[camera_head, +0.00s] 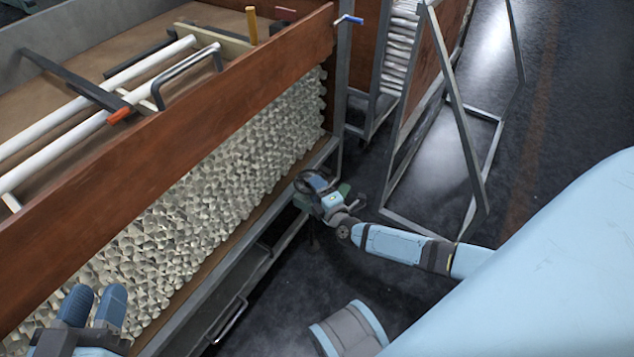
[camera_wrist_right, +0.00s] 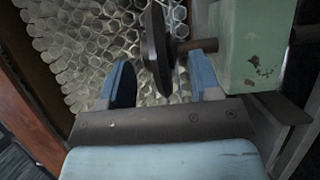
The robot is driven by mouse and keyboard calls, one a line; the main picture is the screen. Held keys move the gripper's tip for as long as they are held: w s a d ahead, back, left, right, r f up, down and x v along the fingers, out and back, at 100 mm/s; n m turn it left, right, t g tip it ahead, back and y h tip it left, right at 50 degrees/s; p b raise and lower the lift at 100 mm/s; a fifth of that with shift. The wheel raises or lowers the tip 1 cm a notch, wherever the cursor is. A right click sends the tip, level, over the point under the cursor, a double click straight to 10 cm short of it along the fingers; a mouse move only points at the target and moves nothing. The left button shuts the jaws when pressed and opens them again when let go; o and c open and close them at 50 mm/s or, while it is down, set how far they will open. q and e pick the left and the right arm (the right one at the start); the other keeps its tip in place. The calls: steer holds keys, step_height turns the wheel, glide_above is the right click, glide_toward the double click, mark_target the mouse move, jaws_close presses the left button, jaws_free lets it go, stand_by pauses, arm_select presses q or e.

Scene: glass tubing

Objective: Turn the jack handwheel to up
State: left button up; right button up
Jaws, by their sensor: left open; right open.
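The jack handwheel (camera_wrist_right: 155,48) is dark and seen nearly edge-on in the right wrist view, on a rusty shaft (camera_wrist_right: 194,45). The shaft runs into the worn, pale green jack body (camera_wrist_right: 255,45) at the right. My right gripper (camera_wrist_right: 164,74) is open, with its blue fingers apart and the wheel's lower rim showing between them. I cannot tell whether either finger touches the rim. In the head view this gripper (camera_head: 318,190) is at the wheel, by the rack's lower corner, and partly hides it. My left gripper (camera_head: 93,306) is open and empty at the lower left.
A rack of stacked glass tubes (camera_head: 190,215) with a wooden board (camera_head: 190,120) fills the left. A metal A-frame stand (camera_head: 465,130) is beyond my right arm. A blue-handled lever (camera_head: 348,19) is on the rack's far corner. Dark floor lies open at the right.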

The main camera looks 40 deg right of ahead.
steer(key=c, duration=0.9)
steer(key=shift+c, duration=0.2)
steer(key=shift+d+y, duration=0.1)
steer(key=shift+y, duration=0.2)
